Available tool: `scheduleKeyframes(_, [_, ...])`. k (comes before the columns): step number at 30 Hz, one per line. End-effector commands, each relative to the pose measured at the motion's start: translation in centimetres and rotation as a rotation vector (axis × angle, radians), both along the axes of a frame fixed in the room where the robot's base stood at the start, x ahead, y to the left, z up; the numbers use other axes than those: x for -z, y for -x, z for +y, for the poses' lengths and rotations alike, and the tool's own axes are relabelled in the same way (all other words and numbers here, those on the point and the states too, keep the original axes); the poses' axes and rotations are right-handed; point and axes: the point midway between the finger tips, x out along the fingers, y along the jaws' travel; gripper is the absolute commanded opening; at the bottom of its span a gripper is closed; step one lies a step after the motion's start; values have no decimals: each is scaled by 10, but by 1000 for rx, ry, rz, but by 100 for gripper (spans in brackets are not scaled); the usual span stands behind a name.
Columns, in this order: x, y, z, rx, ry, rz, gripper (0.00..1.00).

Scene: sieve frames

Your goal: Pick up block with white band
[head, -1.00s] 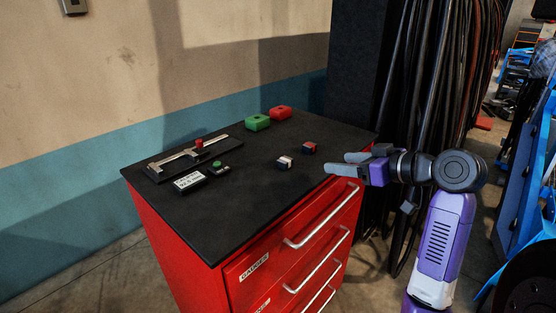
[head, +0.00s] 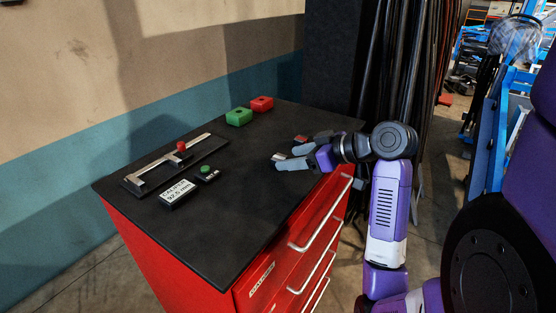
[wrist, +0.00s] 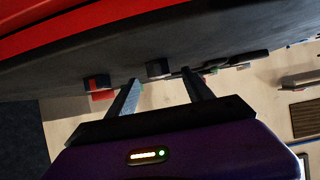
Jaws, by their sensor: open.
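The block with the white band (head: 280,157) stands on the black cabinet top, partly hidden behind a finger in the head view. In the wrist view, this small dark block with a pale band (wrist: 156,69) appears between my fingertips and a little beyond them. My gripper (head: 292,152) is open and empty, low over the cabinet top's right side, with its fingers pointing left. Both fingers also show in the wrist view (wrist: 159,77). A similar block with a red band (head: 300,140) is close by the upper finger; it also shows in the wrist view (wrist: 97,84).
A caliper (head: 165,165) on a dark base, a labelled display (head: 177,193) and a small box with a green button (head: 207,172) lie to the left. Green (head: 239,117) and red (head: 262,104) blocks sit at the back. The black top (head: 215,235) is clear in front.

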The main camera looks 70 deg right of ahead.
Motion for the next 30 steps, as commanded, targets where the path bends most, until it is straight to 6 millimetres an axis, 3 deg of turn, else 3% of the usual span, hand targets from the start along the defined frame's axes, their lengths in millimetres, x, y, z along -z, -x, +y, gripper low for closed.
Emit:
scheduleKeyframes(7, [15, -28, -7, -1, -2, 1, 60])
scheduleKeyframes(16, [17, -32, -8, 1, 0, 0, 60])
scheduleKeyframes(25, [17, -31, -8, 0, -1, 0, 1])
scheduleKeyframes(30, [16, -31, -8, 1, 1, -1, 0])
